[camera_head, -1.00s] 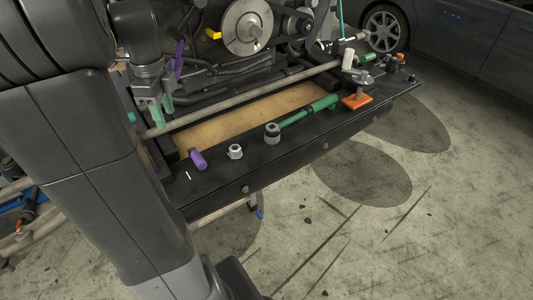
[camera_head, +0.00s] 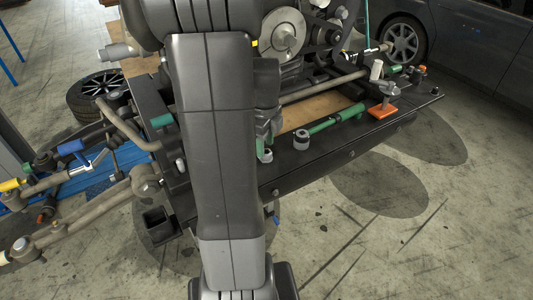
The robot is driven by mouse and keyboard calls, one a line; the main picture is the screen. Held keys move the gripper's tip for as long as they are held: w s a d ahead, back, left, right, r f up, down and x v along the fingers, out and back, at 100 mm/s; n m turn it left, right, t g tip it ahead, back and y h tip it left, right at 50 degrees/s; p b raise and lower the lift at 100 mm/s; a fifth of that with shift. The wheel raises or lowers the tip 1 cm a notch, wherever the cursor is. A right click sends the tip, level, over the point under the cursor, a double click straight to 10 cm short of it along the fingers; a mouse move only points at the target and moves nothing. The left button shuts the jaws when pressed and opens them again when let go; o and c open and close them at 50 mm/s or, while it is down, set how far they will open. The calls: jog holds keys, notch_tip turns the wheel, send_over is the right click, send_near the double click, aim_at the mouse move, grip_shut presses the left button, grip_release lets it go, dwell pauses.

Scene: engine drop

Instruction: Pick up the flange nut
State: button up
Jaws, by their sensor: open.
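A small grey nut (camera_head: 266,156), which looks like the flange nut, lies on the black front beam (camera_head: 330,148), just right of my arm link. My arm link hides part of the area around it. My gripper (camera_head: 262,146) points down right above the nut, with a green fingertip close to it. The jaws are open and partly hidden behind my arm. I cannot tell whether a finger touches the nut.
A dark round socket-like part (camera_head: 301,139) stands on the beam to the right. Beyond it lie a green tool (camera_head: 335,119) and an orange-based part (camera_head: 382,111). The engine pulley (camera_head: 283,34) is behind. Pipes (camera_head: 105,185) and a loose wheel (camera_head: 95,92) are at left.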

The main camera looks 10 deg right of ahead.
jog(key=shift+f, duration=1.15)
jog(key=c, duration=0.8)
jog(key=shift+c, duration=0.2)
jog(key=shift+r, duration=0.2)
